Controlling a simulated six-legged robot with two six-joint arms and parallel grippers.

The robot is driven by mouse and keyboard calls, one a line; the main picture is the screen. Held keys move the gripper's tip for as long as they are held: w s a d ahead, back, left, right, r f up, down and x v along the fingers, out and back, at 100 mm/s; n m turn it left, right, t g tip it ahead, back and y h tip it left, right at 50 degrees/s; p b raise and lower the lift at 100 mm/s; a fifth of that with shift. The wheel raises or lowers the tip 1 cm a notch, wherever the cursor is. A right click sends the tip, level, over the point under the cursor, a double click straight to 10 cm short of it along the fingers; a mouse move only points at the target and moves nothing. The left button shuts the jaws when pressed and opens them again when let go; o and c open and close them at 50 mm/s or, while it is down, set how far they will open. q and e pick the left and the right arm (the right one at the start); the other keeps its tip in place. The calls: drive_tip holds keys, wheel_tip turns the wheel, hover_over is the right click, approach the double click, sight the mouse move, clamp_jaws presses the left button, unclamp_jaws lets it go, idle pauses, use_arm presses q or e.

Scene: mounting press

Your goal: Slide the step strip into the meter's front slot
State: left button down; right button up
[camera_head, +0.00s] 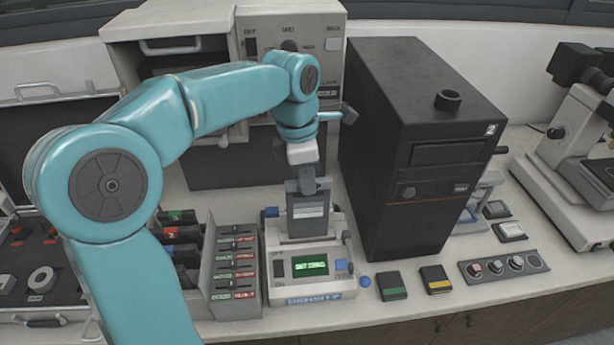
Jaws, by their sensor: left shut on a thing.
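The meter (273,293), a pale box lettered DENSITY with a green lit display, stands on the bench in the middle. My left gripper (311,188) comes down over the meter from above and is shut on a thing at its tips. Just below the fingers is an upright dark grey plate (307,227) with a pale band, standing at the meter's back part. I cannot tell whether this plate is the step strip or part of the meter. The front slot is not clear at this size. My right gripper is not in view.
A tall black cabinet (385,140) marked 2 stands close on the right. A grey rack (220,240) with labelled rows is close on the left. Green-striped (391,286) and yellow-striped (436,279) black blocks lie front right. A microscope (575,130) stands far right.

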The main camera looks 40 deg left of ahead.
use_arm(q)
drive_tip(key=shift+f, duration=0.1)
drive_tip(key=shift+f+b, duration=1.35)
drive_tip(key=shift+f, duration=0.45)
drive_tip(key=shift+f+b, duration=1.2)
drive_tip(key=shift+f, duration=0.45)
drive_tip(key=c, duration=1)
unclamp_jaws()
drive_tip(key=shift+c, duration=0.2)
drive_tip(key=shift+r, duration=0.15)
drive_tip(key=r+p, duration=0.1)
drive_tip(key=r, duration=0.4)
drive_tip(key=s+a+r+p, duration=0.1)
drive_tip(key=r, duration=1)
drive_tip(key=shift+s+a+p, duration=0.2)
drive_tip(key=shift+p, duration=0.2)
